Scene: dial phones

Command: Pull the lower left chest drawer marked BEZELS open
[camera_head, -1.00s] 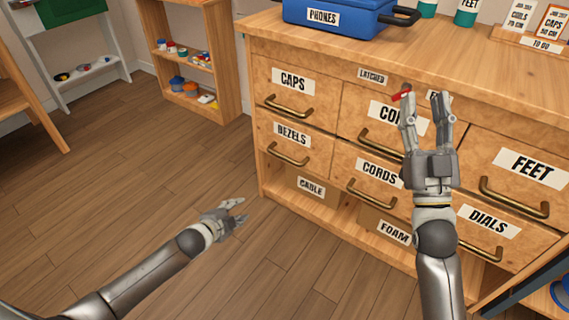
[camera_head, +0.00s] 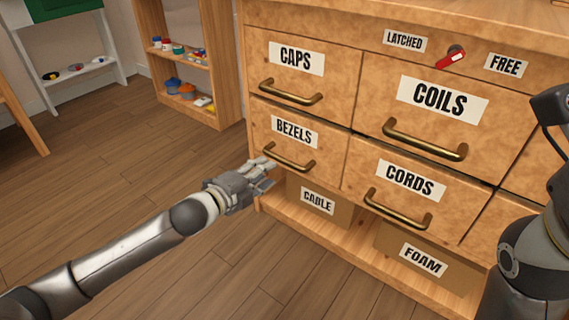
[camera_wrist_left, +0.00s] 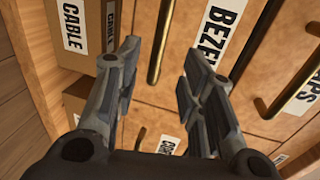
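The BEZELS drawer (camera_head: 322,152) is the lower left one in the wooden chest, and its front looks flush with the chest. Its brass bar handle (camera_head: 288,158) shows below the label; in the left wrist view the handle (camera_wrist_left: 158,45) runs up and down between the open fingers, near their tips. My left gripper (camera_head: 270,172) is open and empty at the handle's left end; I cannot tell whether it touches. The red latch lever (camera_head: 451,61) sits between the LATCHED and FREE labels. My right gripper is out of view; only my right arm shows at the right edge.
The CAPS drawer (camera_head: 335,70) is directly above, with the CORDS drawer (camera_head: 372,160) to the right. CABLE (camera_head: 335,212) and FOAM (camera_head: 400,240) boxes stand on the open shelf below. A small shelf unit (camera_head: 228,60) stands left of the chest. The floor in front is clear.

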